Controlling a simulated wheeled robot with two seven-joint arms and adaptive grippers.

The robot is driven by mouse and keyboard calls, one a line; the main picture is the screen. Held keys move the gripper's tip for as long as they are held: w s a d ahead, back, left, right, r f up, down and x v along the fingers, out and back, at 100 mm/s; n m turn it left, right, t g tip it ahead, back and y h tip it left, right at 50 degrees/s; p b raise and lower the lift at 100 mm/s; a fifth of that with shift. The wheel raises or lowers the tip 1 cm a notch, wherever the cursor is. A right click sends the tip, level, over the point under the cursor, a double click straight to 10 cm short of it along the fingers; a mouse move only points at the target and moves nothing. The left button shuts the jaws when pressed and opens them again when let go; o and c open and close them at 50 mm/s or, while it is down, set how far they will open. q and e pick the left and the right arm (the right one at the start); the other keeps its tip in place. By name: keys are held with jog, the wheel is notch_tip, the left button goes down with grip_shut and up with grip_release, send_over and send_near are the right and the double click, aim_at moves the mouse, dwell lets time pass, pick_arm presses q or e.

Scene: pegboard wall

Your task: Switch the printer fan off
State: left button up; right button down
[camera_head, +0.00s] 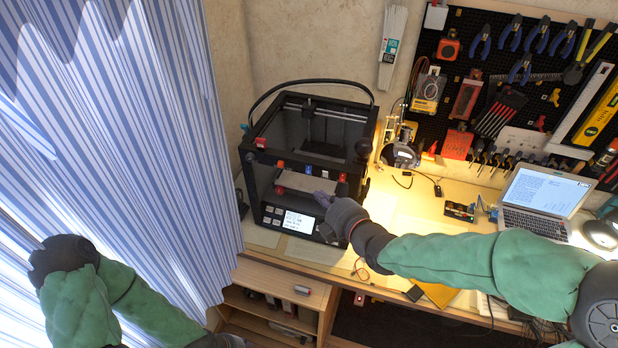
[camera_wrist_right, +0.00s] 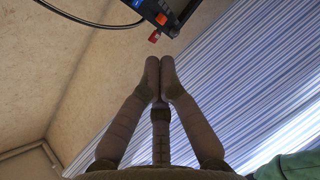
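The black 3D printer (camera_head: 318,118) stands on the desk against the wall, its display and buttons (camera_head: 290,220) at the front. In the right wrist view the fingertips (camera_wrist_right: 160,62) are together and empty, with a printer corner and a red part (camera_wrist_right: 155,36) just beyond. My left gripper (camera_head: 230,341) is mostly cut off at the bottom edge.
A striped curtain (camera_head: 120,120) hangs on the left beside the printer. A laptop (camera_head: 540,200) stands on the right of the desk, below a pegboard (camera_head: 480,80) with tools. A lamp-like device (camera_head: 402,150) stands right of the printer. Wooden shelves (camera_head: 275,285) are below.

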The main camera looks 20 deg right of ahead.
aim_at(309, 169)
jog(key=w+f, duration=0.4)
jog(key=w, duration=0.7)
jog(key=shift+w+f, duration=0.25)
jog(key=shift+w, duration=0.1)
jog(key=b, duration=0.2)
jog(key=f+b, duration=0.1)
jog(key=b, duration=0.1)
jog(key=shift+w+d+n+t+b, duration=0.15)
jog(key=shift+w+n+t+b, duration=0.15)
jog(key=shift+t+b, duration=0.1)
jog(key=shift+r+p, duration=0.25)
jog(key=shift+p, duration=0.15)
